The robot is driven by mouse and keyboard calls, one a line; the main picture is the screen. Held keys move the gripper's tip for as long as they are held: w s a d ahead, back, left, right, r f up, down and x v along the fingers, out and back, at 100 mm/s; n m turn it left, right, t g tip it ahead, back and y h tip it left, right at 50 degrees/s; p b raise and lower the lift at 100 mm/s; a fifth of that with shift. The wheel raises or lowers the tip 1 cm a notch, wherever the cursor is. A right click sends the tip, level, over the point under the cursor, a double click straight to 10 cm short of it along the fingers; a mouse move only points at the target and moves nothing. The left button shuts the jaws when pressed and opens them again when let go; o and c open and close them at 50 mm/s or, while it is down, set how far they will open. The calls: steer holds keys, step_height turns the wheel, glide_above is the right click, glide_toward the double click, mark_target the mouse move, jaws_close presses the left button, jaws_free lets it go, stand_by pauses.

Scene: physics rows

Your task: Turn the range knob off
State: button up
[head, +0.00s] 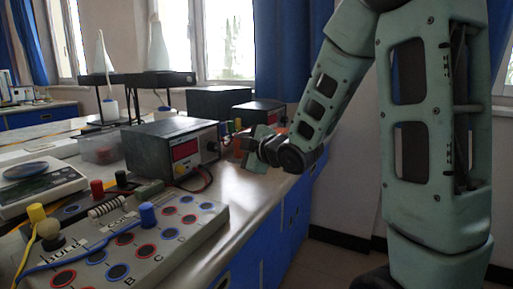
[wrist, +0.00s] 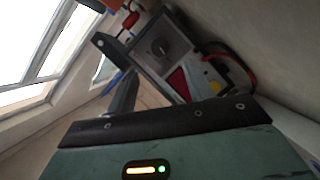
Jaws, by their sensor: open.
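A dark round knob (wrist: 160,48) sits on the light grey face of a dark-cased instrument (wrist: 150,72) in the wrist view. It looks like the range knob, but I cannot read its markings or setting. My gripper (head: 254,148) is over the right part of the bench in the head view, just right of a dark metal box with a red display (head: 172,148). It is open, with nothing seen in it. In the wrist view one dark finger shows left of the knob, apart from it.
A grey board with coloured sockets (head: 135,245) and a blue cable lies at the front left. A scale (head: 38,182) stands behind it. Another boxed instrument (head: 262,113) stands farther back. Red and black leads (head: 198,182) lie by the nearer box. The bench's right edge is close.

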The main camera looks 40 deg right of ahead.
steer(key=b+v, duration=0.6)
steer(key=v, duration=0.1)
steer(key=shift+s, duration=0.35)
stand_by(0.5)
